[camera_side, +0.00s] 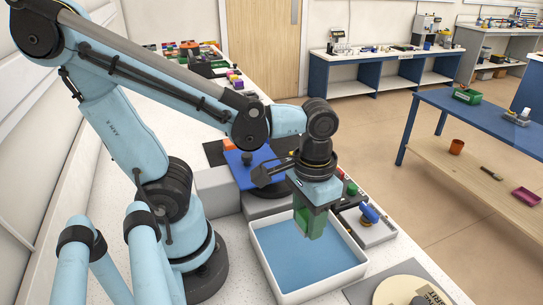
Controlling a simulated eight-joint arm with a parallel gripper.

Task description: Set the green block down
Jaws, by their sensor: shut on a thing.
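My gripper (311,207) points down, shut on the green block (311,224). The green block hangs over the white tray (261,262) with a blue floor, toward its far right side. I cannot tell how far the block's lower end is above the tray floor, or whether they touch. The upper part of the block is partly hidden by the dark fingers.
A grey box (217,190) stands left of the tray, and a blue plate (243,171) lies behind it. A blue-handled tool (370,213) is right of the tray. A round disc (407,292) lies at front right. The tray's front part is clear.

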